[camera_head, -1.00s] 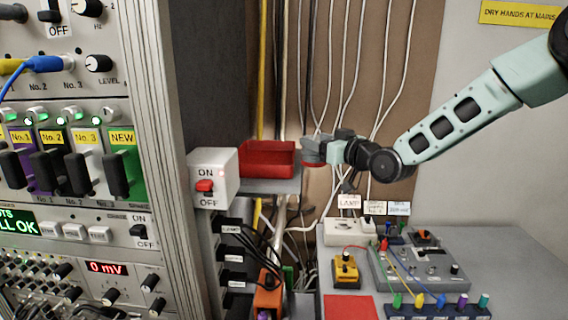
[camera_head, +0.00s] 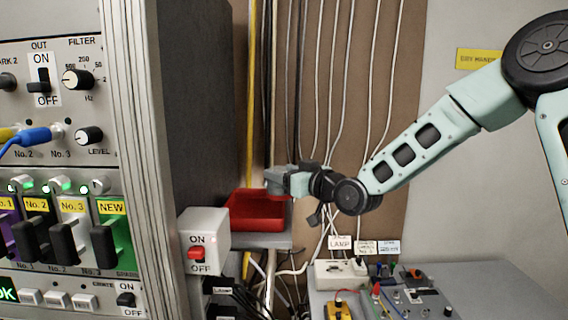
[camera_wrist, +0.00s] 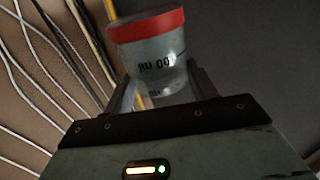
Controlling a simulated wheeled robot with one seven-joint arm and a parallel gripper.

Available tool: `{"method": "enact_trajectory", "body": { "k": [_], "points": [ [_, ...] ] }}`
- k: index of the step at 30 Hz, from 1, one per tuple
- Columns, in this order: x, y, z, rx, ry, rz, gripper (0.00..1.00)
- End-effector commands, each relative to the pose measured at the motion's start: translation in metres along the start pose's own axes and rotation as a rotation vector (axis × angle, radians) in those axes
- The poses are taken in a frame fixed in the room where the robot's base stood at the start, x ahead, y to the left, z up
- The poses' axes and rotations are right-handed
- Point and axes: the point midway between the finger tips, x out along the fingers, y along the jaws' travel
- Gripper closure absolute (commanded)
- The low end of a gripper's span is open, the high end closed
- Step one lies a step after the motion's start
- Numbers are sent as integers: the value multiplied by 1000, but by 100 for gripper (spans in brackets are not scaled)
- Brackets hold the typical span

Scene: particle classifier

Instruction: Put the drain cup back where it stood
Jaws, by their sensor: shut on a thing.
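The drain cup (camera_wrist: 152,55) is a clear cup with a red rim band and printed volume marking. It fills the upper middle of the wrist view, slightly tilted there. My gripper (camera_wrist: 160,82) is shut on its sides, one finger on each side. In the head view the cup (camera_head: 277,181) shows small at the end of my gripper (camera_head: 289,183), in line with the right part of the red tray (camera_head: 245,223) and higher in the picture. Whether it is directly above the tray cannot be told. The cup's lower end is partly hidden by the gripper.
The red tray sits on a grey shelf (camera_head: 270,241). A white ON/OFF switch box (camera_head: 204,240) stands just left of it. Cables hang on the brown board (camera_head: 400,110) behind. The instrument rack (camera_head: 150,150) is at left, a bench (camera_head: 500,285) with devices at lower right.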

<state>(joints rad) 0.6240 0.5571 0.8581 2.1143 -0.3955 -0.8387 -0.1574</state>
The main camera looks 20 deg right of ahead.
Motion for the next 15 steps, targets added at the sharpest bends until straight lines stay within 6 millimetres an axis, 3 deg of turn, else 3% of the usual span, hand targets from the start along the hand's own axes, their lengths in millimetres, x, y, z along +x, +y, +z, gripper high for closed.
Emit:
{"method": "enact_trajectory", "body": {
  "k": [15],
  "points": [
    [0,-1,42,-1,2,-1,76]
  ]
}}
